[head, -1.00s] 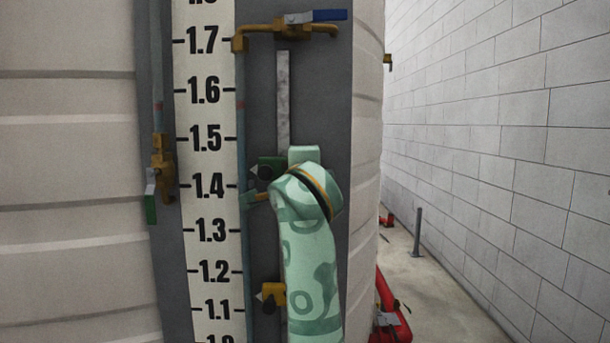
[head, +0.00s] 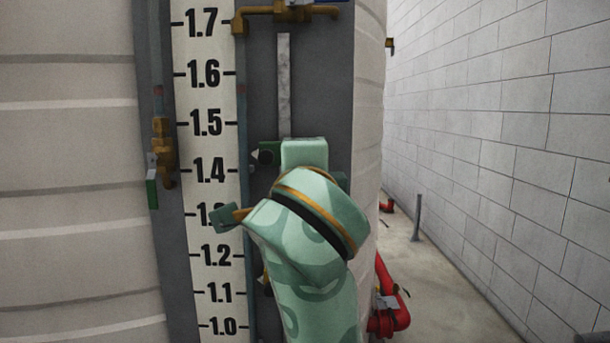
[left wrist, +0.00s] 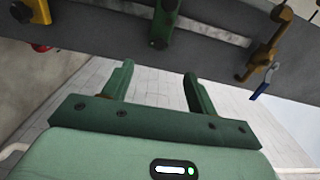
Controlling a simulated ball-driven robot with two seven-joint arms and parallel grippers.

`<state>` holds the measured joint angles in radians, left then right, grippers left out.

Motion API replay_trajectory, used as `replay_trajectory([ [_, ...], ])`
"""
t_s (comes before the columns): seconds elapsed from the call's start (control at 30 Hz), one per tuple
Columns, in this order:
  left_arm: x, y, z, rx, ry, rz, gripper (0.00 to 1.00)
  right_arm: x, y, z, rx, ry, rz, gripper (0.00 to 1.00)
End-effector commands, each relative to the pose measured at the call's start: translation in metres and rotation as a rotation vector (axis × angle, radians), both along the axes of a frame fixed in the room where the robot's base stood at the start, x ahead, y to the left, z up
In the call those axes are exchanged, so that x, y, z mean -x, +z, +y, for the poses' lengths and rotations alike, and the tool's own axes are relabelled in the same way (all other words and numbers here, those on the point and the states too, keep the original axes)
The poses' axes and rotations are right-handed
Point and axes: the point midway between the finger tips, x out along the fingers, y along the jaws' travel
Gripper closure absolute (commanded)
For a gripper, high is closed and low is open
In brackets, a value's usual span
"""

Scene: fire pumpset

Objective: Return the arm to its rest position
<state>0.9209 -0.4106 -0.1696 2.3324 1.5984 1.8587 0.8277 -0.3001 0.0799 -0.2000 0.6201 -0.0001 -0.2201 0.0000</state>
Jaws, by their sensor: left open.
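My green arm rises from the bottom centre of the head view, bent at a banded joint in front of the gauge panel. Part of a hand, apparently my left gripper (head: 228,217), shows left of that joint, over the scale near 1.3. In the left wrist view the left gripper (left wrist: 158,75) has its two fingers apart with nothing between them. Beyond the fingers are a grey panel strip (left wrist: 215,42) and a pale block wall. My right gripper is not in view.
The white number scale (head: 205,130) is on a grey panel against a pale ribbed tank (head: 70,190). Brass valves sit at the top (head: 285,12) and left (head: 161,150). Red piping (head: 395,300) and a post (head: 416,218) stand right, beside open floor and a block wall (head: 490,130).

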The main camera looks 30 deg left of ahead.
Motion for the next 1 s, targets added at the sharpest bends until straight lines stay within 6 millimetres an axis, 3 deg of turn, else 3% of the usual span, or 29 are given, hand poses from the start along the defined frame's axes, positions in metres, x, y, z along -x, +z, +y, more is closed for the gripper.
replay_trajectory([
  [0.2, 0.021, 0.0, -0.013, -0.001, 0.0, 0.001, 0.42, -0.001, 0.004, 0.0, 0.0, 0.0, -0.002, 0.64],
  [0.77, 0.023, 0.0, -0.014, -0.005, 0.0, 0.003, 0.42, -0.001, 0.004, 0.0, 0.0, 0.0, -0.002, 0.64],
  [0.87, 0.028, 0.007, -0.006, -0.095, 0.052, 0.014, 0.42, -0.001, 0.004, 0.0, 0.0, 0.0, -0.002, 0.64],
  [0.97, 0.039, 0.027, 0.014, -0.339, 0.268, 0.091, 0.42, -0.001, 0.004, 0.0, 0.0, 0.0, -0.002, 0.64],
  [1.0, 0.04, 0.038, 0.019, -0.495, 0.398, 0.17, 0.42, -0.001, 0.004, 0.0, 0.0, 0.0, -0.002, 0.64],
])
